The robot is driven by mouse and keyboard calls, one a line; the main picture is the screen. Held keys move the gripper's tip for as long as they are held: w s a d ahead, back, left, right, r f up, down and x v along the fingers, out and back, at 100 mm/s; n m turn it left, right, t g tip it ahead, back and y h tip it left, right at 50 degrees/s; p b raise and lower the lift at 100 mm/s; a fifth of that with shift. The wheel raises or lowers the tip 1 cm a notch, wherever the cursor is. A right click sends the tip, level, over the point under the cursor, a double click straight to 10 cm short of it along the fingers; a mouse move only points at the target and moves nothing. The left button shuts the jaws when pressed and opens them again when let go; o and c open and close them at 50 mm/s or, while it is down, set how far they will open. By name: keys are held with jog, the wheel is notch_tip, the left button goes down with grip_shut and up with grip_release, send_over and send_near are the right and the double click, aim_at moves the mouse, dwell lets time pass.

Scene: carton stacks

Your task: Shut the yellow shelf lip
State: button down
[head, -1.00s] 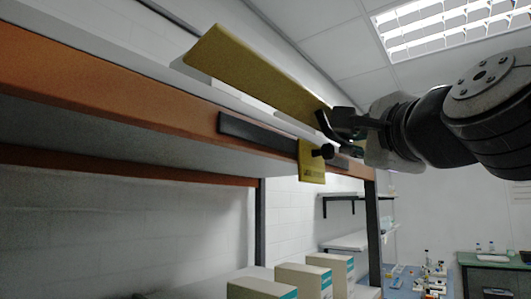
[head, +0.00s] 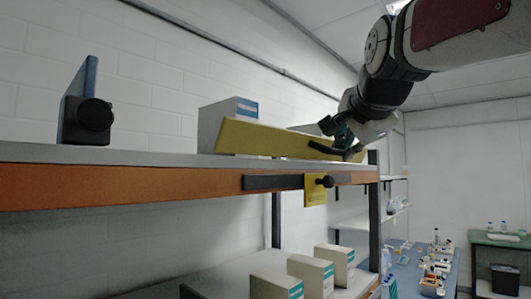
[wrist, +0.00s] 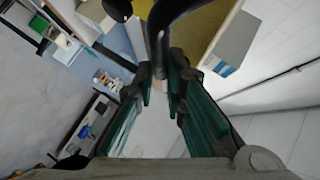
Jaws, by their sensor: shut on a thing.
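The yellow shelf lip (head: 265,139) is a long yellow board along the front edge of the upper shelf (head: 150,187), in front of a carton. It stands up from the shelf in the head view; its exact tilt is hard to tell. A dark curved handle (head: 322,148) sits near its right end. My gripper (head: 344,143) is at that end, shut on the handle. In the wrist view, the green-padded fingers of my gripper (wrist: 160,82) close around the dark handle bar (wrist: 158,35), with the yellow lip (wrist: 203,28) beyond. The contact is partly hidden.
A grey carton (head: 226,118) stands behind the lip. A yellow plate (head: 315,196) with a black knob and a dark strip (head: 270,182) are on the orange shelf front. A blue panel with a black knob (head: 94,115) stands at left. Several cartons (head: 310,275) stand below.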

jog(key=shift+w+a+r+n+g+h+b, duration=0.45)
jog(key=shift+r+n+g, duration=0.15)
jog(key=shift+g, duration=0.25)
jog(key=shift+w+a+r+n+g+h+b, duration=0.4)
jog(key=shift+r+n+g, duration=0.2)
jog(key=shift+g, duration=0.25)
jog(key=shift+s+d, duration=0.1)
jog(key=c, duration=1.9)
grip_release()
jog(key=v, duration=1.2)
